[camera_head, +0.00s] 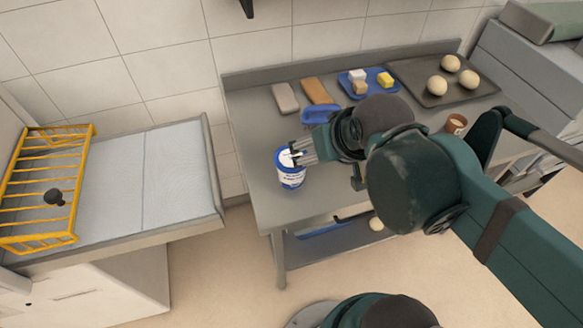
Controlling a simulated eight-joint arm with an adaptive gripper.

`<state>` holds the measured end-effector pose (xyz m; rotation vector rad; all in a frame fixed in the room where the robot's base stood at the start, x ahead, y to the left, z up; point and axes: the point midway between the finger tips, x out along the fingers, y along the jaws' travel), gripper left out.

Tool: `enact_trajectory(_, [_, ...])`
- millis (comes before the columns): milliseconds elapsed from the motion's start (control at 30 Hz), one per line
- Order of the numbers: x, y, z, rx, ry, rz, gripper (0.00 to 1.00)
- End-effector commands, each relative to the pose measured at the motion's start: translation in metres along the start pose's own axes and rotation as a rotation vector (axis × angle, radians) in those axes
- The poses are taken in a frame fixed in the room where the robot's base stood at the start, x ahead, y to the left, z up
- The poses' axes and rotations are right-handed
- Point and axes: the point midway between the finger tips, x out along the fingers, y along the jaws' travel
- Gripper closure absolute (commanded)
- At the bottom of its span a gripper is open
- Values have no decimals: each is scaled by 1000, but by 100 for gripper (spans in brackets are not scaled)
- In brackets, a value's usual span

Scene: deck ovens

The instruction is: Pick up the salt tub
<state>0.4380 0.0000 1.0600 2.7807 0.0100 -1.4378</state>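A white tub with a blue band and lettering (290,178), which looks like the salt tub, stands upright near the left front of the steel table (260,205). My gripper (299,153) reaches in from the right, with its fingertips at the tub's upper right side, overlapping its rim in this view. The fingers look spread apart. I cannot tell whether they touch the tub. Part of the tub's top is hidden behind the fingers.
Behind the gripper lie a grey block (286,98), a brown block (316,90) and a blue object (320,113). A blue tray (347,84) and a dark tray with dough balls (420,92) stand farther back. A brown cup (455,124) is right. A yellow rack (45,180) is left.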

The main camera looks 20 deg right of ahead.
Motion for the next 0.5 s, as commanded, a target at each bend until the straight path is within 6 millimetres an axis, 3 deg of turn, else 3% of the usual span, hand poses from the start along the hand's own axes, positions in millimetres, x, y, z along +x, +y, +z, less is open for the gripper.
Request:
enact_trajectory(267, [-2,-4,-12,-124,-45,-9,29])
enact_trajectory(500, [-1,-11,-24,-331,-119,-34,29])
